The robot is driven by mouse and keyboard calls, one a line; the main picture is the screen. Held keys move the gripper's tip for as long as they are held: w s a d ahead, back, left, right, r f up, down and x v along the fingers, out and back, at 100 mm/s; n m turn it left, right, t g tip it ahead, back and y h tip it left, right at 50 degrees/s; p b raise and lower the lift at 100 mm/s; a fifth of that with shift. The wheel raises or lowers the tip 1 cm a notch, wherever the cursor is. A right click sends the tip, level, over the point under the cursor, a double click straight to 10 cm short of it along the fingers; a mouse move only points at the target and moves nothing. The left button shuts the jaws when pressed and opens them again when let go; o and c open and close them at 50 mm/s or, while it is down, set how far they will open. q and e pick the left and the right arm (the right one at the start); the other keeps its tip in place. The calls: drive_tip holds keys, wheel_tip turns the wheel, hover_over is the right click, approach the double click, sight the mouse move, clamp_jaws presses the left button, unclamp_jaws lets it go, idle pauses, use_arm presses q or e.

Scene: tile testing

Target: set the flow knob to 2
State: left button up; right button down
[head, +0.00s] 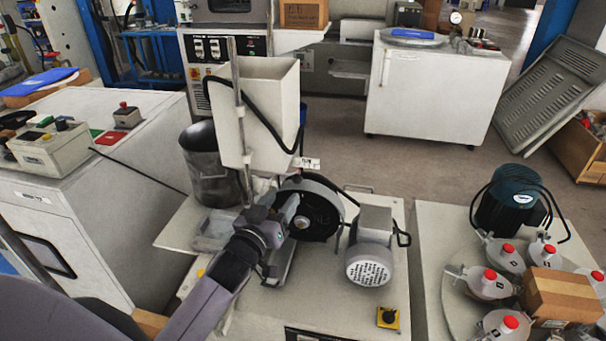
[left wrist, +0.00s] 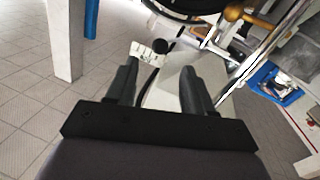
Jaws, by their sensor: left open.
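The flow dial plate (head: 307,163) is a small white plate with dark marks, beside the foot of the white hopper (head: 257,110) in the head view. In the left wrist view the plate (left wrist: 143,53) shows with a round black knob (left wrist: 160,46) at its right edge. The knob's setting is too small to read. My left gripper (head: 284,208) reaches in front of the machine, below the plate in the picture. In the left wrist view my left gripper (left wrist: 160,68) is open and empty, with the knob lying ahead between its fingertips. I cannot tell the remaining distance. My right gripper is not in view.
A black wheel (head: 318,212) and a grey motor (head: 372,250) sit close right of my left gripper. A metal bucket (head: 208,165) stands left of the hopper. A yellow-plated switch (head: 388,317) is at the front. Several red-capped jars (head: 490,282) stand on the right.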

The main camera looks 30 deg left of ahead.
sight(295, 182)
use_arm(q)
drive_tip(key=shift+w+a+b, duration=0.15)
drive_tip(key=shift+w+b, duration=0.4)
drive_tip(key=shift+w, duration=2.85)
drive_tip(key=shift+c, duration=0.3)
clamp_jaws()
